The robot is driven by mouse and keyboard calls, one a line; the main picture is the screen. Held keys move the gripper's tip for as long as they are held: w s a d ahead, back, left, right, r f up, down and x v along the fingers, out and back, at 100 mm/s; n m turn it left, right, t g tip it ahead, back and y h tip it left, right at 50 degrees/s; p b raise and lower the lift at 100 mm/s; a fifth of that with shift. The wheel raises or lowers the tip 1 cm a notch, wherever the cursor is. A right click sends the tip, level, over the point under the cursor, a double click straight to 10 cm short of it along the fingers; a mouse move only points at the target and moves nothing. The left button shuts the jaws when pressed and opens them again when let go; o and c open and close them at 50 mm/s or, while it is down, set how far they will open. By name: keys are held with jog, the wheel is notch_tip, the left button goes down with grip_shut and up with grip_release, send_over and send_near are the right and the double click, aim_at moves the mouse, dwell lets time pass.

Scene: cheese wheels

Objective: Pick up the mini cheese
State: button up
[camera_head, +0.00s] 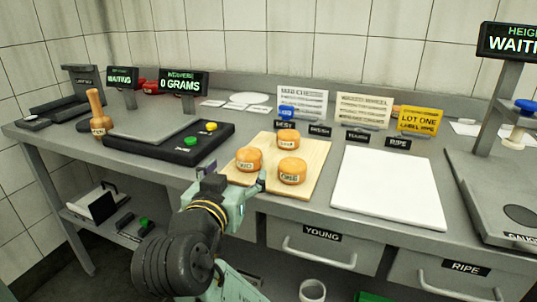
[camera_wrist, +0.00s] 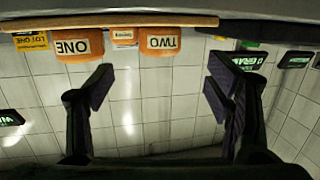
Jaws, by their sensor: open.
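Three small orange cheese wheels stand on a wooden board (camera_head: 309,191): one at left (camera_head: 249,159), one at right (camera_head: 291,171), one at the back (camera_head: 286,139). No label singles out a mini cheese. My gripper (camera_head: 232,180) is open and empty at the board's front left edge, just in front of the left wheel and apart from it. In the upside-down wrist view, my open fingers (camera_wrist: 159,84) frame free space. A wheel marked ONE (camera_wrist: 78,46) and one marked TWO (camera_wrist: 161,43) lie beyond them on the board's edge (camera_wrist: 110,21).
A black scale (camera_head: 160,145) with green and yellow buttons stands left of the board, its display (camera_head: 183,82) reading 0 grams. A wooden-handled stamp (camera_head: 97,112) stands further left. A bare white sheet (camera_head: 388,187) lies to the right. Small signs stand behind the cheeses.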

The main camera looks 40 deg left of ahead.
aim_at(246, 159)
jog(key=p+x, duration=0.1)
jog(key=p, duration=0.3)
jog(key=p+x, duration=0.1)
jog(key=p, duration=0.2)
jog(key=shift+w+a+r+p, duration=0.15)
jog(key=shift+w+r+p, duration=0.1)
jog(key=shift+p, duration=0.15)
jog(key=x, duration=0.2)
jog(key=shift+w+a+f, duration=0.1)
jog(key=shift+w+f, duration=0.2)
jog(key=shift+f, duration=0.05)
jog(key=shift+w+a, duration=0.2)
jog(key=shift+w, duration=0.35)
jog(key=p+x, duration=0.1)
jog(key=x, duration=0.3)
jog(key=shift+w, duration=0.1)
jog(key=shift+c, duration=0.3)
jog(key=c, duration=1.2)
jog(key=shift+r+p, duration=0.1)
jog(key=shift+p, duration=0.25)
jog(key=shift+c, duration=0.2)
